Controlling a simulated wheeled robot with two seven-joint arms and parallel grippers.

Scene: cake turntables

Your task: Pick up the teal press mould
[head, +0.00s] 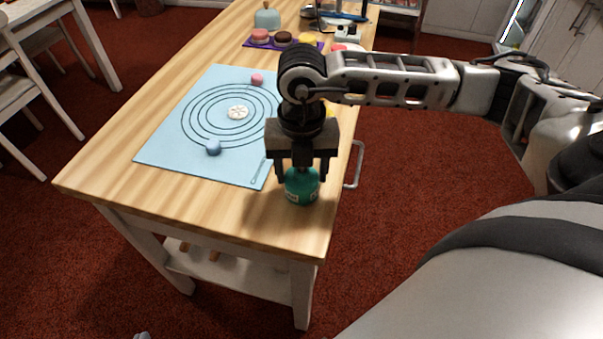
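A teal object (301,192), which looks like the press mould, stands upright near the front right corner of the wooden table in the head view. My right gripper (302,172) points down directly over it, with one finger on each side of its upper part. The gripper hides the top of the object. I cannot tell whether the fingers touch it or only straddle it.
A light blue mat (190,130) with printed rings lies left of my gripper. It holds a white disc (238,112), a blue ball (213,147) and a pink piece (257,79). A purple tray (272,46) and a pale teal dome (267,19) stand farther back.

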